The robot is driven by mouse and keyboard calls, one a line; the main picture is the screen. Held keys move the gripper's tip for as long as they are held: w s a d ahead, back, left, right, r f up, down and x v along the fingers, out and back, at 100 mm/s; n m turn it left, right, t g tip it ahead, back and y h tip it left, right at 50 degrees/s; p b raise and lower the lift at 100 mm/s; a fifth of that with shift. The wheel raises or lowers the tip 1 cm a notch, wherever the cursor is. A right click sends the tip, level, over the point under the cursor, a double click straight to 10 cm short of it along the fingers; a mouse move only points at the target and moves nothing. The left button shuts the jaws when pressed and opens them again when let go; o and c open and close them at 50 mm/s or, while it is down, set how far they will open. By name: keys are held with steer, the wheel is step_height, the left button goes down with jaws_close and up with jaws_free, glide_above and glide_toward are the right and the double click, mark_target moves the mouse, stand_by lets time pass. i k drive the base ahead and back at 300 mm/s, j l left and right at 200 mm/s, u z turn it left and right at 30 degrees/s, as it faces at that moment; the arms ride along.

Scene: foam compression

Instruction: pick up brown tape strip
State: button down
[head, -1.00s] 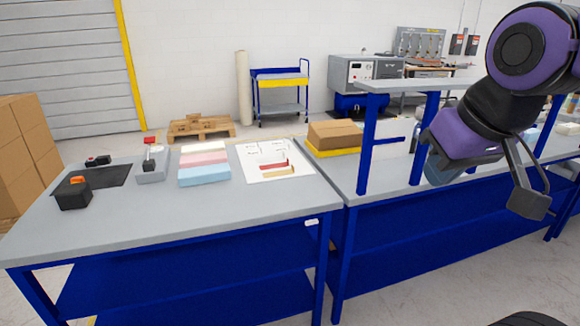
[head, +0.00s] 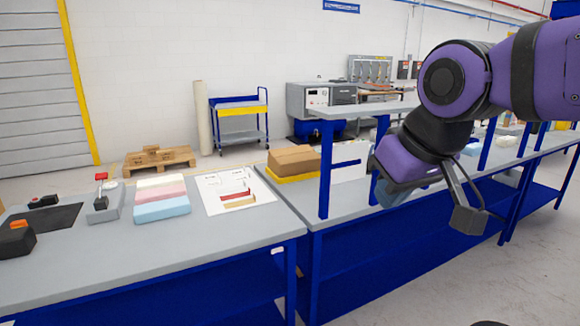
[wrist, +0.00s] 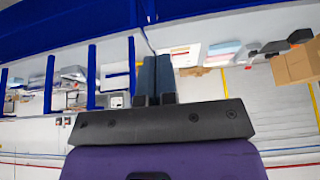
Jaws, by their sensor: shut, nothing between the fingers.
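The brown tape strip is probably the tan strip (head: 240,204) lying on the white sheet (head: 212,208) on the left table, just in front of a red strip (head: 238,196). It is small, so its exact shade is hard to tell. My gripper (head: 468,219) is shut and empty, in the air at the right, in front of the right-hand bench and well apart from the strip. In the wrist view my gripper's two dark fingers (wrist: 154,80) are side by side with nothing between them.
Foam blocks (head: 162,197) lie left of the sheet, with small devices further left. Cardboard boxes on a yellow tray (head: 292,163) and a blue-framed shelf (head: 324,185) stand right of it. The table's front part is clear.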

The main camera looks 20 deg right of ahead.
mark_target(243, 202)
steer(key=i+j+z, duration=0.1)
steer(key=i, duration=0.45)
steer(key=i+j+z, duration=0.1)
steer(key=i, duration=0.5)
steer(key=i+j+z, duration=0.1)
steer(key=i, duration=0.45)
steer(key=j, duration=0.1)
